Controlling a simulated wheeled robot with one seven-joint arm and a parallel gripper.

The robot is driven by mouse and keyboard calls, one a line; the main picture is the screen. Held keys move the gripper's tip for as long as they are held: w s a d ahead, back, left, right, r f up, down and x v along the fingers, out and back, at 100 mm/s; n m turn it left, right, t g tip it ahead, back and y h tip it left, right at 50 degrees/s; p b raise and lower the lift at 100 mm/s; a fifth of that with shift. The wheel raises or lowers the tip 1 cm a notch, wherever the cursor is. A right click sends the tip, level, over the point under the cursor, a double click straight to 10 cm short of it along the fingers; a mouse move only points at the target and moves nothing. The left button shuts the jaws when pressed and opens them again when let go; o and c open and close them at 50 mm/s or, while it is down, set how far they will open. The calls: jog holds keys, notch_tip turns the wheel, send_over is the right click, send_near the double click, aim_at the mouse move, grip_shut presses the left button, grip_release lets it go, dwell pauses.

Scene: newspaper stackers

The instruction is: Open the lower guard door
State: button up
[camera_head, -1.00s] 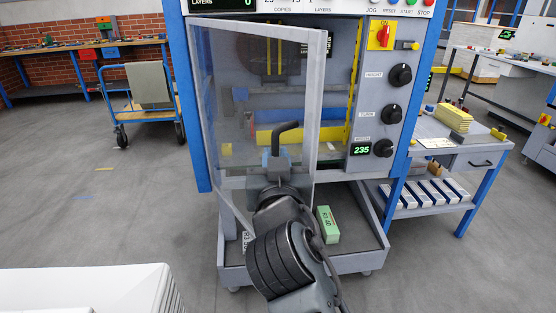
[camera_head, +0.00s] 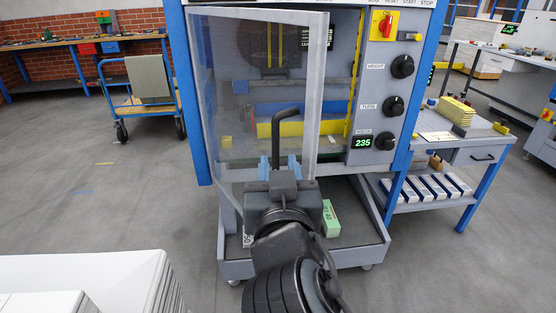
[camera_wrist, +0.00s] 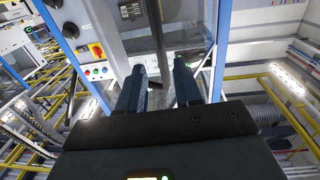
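The lower guard door (camera_head: 230,85) is a clear panel in a grey frame, hinged at the left of the machine. It stands partly open, swung out, with the machine's inside showing past its right edge. Its black bent handle (camera_head: 276,140) is on the free side; it also shows in the wrist view (camera_wrist: 156,30). My gripper (camera_head: 279,168) is just below the handle. In the wrist view my gripper (camera_wrist: 158,78) has its two blue-grey fingers apart, with the handle bar in line with the gap. I see no finger pressed on the bar.
The machine's control panel (camera_head: 388,90) with black knobs is right of the door. A low grey tray (camera_head: 345,261) below holds a green box (camera_head: 330,219). A side table (camera_head: 470,150) stands right, a blue cart (camera_head: 145,97) left. White stacks (camera_head: 90,270) fill the lower left; floor between is clear.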

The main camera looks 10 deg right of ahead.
jog(key=shift+s, duration=0.55)
